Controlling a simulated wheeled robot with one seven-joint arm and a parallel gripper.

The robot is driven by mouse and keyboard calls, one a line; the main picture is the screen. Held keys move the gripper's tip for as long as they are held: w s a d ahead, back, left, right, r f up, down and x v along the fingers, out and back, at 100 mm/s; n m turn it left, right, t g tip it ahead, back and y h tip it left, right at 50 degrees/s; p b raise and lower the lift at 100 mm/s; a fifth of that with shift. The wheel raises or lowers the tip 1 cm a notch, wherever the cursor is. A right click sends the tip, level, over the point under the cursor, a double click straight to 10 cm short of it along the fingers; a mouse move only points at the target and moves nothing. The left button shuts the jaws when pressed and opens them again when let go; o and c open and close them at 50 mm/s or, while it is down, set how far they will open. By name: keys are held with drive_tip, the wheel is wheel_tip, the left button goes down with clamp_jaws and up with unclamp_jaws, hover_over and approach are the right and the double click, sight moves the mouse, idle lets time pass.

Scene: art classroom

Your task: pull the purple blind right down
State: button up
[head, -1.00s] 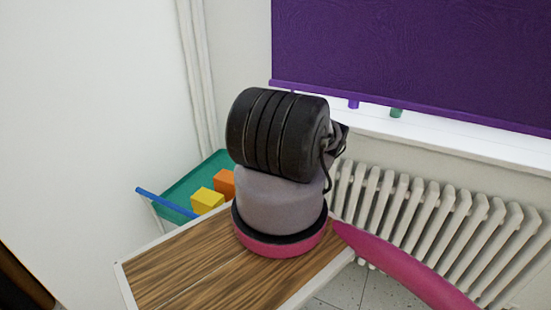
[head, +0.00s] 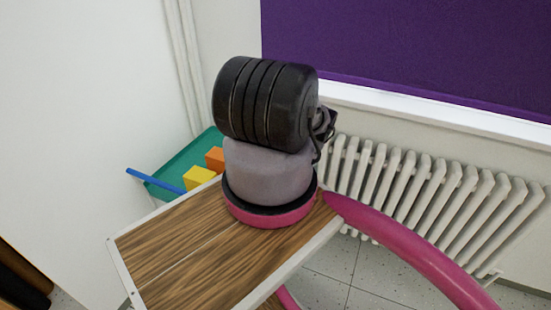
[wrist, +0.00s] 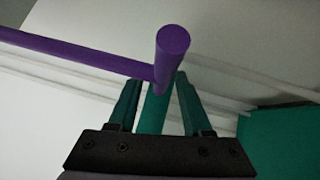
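The purple blind (head: 410,45) covers the upper right of the head view. Its bottom edge hangs close above the white sill. In the wrist view a purple bar (wrist: 70,52) runs in from the left to a round-ended purple rod (wrist: 172,42). A green rod (wrist: 152,112) lies below it, between the two dark green fingers. My gripper (wrist: 160,88) is drawn in closely around this pull; the exact contact is hard to see. In the head view the gripper is hidden behind my arm.
A white radiator (head: 425,185) stands under the sill (head: 400,105). A green tray (head: 165,172) with a yellow block (head: 199,179) and an orange block (head: 214,158) is at the left, beside the pale wall. Tiled floor shows at the lower right.

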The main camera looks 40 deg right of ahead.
drive_tip(key=v, duration=0.7)
drive_tip(key=shift+s, duration=0.25)
drive_tip(key=shift+s+a, duration=0.1)
